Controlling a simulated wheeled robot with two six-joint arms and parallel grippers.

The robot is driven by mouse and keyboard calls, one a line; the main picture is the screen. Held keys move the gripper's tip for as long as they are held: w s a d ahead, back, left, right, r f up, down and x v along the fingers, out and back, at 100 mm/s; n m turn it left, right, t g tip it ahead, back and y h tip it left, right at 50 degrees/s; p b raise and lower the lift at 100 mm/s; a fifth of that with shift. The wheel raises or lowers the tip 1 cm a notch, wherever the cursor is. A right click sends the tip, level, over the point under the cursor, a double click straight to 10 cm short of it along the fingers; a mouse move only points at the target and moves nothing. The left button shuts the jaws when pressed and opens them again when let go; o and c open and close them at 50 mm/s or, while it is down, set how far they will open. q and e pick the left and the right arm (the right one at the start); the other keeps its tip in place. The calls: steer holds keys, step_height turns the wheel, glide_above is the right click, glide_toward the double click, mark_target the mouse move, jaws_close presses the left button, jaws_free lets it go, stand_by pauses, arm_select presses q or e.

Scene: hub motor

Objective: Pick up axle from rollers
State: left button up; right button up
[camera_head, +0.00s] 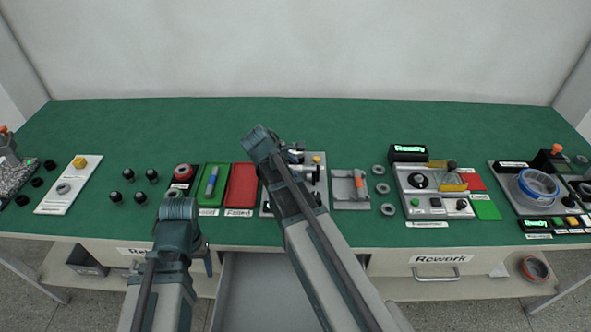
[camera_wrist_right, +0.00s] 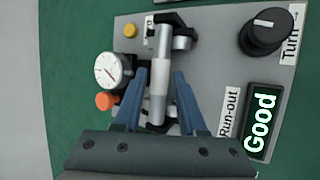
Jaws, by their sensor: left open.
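The axle (camera_wrist_right: 158,88), a silver stepped shaft, lies across the rollers of the grey run-out station (camera_wrist_right: 210,80) in the right wrist view. My right gripper (camera_wrist_right: 160,74) has its two blue fingers on either side of the axle's middle. The gaps to the shaft are very small, and I cannot tell whether the fingers touch it. The rollers are partly hidden under axle and fingers. In the head view my right arm covers much of the run-out station (camera_head: 322,200). My left gripper (camera_head: 207,262) is open, low at the table's front edge.
A dial gauge (camera_wrist_right: 108,70) and orange button (camera_wrist_right: 104,102) stand close to the left finger. A black knob (camera_wrist_right: 266,32) and a display reading "Good" (camera_wrist_right: 260,122) are at the right. Green (camera_head: 220,193) and red (camera_head: 241,186) trays lie left of the station.

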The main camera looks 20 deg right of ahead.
jaws_close()
stand_by(1.1)
